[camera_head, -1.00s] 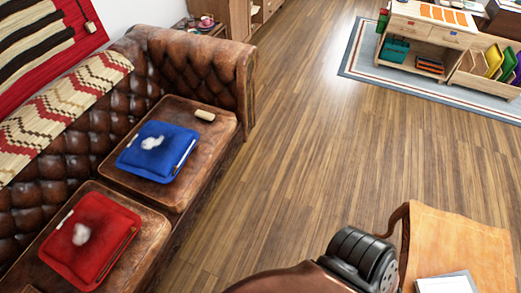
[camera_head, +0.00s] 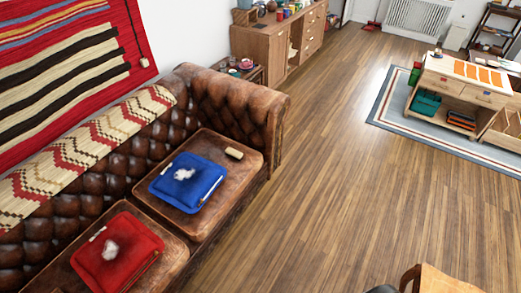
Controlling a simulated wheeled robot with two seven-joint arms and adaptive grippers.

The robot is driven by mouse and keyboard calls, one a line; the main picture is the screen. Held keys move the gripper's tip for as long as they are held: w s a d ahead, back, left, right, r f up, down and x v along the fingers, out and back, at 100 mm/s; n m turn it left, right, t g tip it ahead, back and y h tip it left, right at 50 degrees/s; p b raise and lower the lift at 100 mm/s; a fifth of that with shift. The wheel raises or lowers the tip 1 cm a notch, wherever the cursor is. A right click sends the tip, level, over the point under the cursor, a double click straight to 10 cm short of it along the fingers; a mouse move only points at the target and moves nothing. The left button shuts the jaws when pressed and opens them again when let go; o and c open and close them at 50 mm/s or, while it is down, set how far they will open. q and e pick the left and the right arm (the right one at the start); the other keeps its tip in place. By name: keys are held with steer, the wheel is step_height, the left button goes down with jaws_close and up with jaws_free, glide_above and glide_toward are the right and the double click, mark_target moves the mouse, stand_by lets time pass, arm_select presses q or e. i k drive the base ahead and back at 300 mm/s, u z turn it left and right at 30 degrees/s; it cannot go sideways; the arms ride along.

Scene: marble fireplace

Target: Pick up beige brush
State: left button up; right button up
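A small beige block-like thing (camera_head: 234,153), which looks like the beige brush, lies on the far seat of the brown leather sofa (camera_head: 228,112). It is beyond the blue cushion (camera_head: 203,190), close to the sofa's arm, and apart from both. It is too small to make out bristles. Neither of my grippers is in view.
A red cushion (camera_head: 128,246) lies on the nearer seat; both cushions carry white fluff and thin sticks. The wooden floor (camera_head: 330,160) right of the sofa is clear. A wooden table edge (camera_head: 445,280) is at bottom right. A workbench (camera_head: 470,90) stands on a rug.

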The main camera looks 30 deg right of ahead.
mark_target(237, 155)
steer(key=z, duration=0.7)
steer(key=i, duration=0.6)
steer(key=z, duration=0.6)
steer(key=i, duration=0.75)
steer(key=u, duration=0.1)
